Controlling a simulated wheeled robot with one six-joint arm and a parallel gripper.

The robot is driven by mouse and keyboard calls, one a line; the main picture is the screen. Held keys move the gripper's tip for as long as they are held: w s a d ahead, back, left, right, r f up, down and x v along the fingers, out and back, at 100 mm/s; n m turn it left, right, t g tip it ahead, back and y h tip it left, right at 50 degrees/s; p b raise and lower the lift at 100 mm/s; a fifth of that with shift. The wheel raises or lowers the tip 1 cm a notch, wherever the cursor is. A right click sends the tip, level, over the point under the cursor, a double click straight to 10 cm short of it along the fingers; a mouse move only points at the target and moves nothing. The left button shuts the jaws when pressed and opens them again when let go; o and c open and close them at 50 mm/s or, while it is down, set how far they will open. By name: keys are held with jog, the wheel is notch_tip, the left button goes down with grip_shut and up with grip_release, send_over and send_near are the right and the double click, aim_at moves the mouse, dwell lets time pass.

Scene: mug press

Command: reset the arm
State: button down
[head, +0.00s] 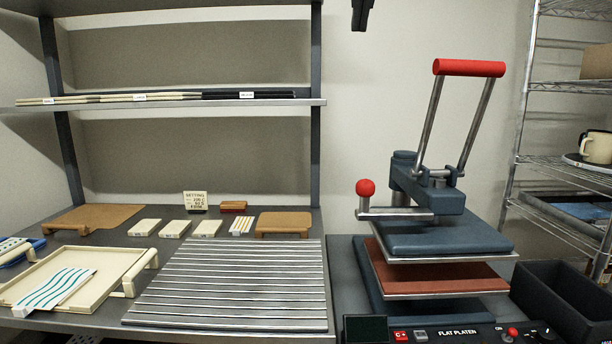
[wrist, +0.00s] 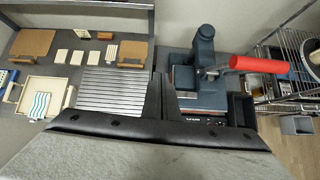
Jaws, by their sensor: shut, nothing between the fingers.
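My gripper (wrist: 161,80) is shut and empty in the wrist view, its dark fingers together above the bench. In the head view, only the dark tip of my gripper (head: 361,14) shows at the top edge, high above the bench and apart from everything. The heat press (head: 440,220) stands below it to the right, with its red-gripped handle (head: 470,68) raised and its upper plate apart from the reddish lower pad (head: 435,273). The press also shows in the wrist view (wrist: 205,75). The rest of my arm is out of the head view.
A slatted grey rack (head: 235,285) lies left of the press. A cream tray (head: 95,268) with a striped sheet (head: 52,287) is further left. An empty black bin (head: 563,298) and a wire shelf with mugs (head: 597,147) stand right. A shelf (head: 170,102) crosses the back.

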jog(key=s+d+f+m+g, duration=0.1)
jog(key=d+f+m, duration=0.4)
jog(key=f, duration=0.4)
jog(key=s+d+f+m+g, duration=0.1)
jog(key=d+f+m, duration=0.4)
jog(key=f, duration=0.4)
jog(key=d+f+m, duration=0.3)
jog(key=f+m, duration=0.4)
jog(key=f, duration=0.3)
jog(key=s+d+f+m, duration=0.2)
jog(key=s+f+m, duration=0.2)
jog(key=f, duration=0.6)
jog(key=s+d+f+m+g, duration=0.1)
jog(key=s+d+f+m, duration=0.2)
jog(key=s+f+m, duration=0.2)
jog(key=s+d+f+m+g, duration=0.1)
jog(key=s+f+m, duration=0.3)
jog(key=f+m, duration=0.5)
notch_tip(320, 180, down, 8)
jog(key=shift+s+d+f, duration=0.1)
jog(key=shift+s+d, duration=0.3)
jog(key=shift+d, duration=0.3)
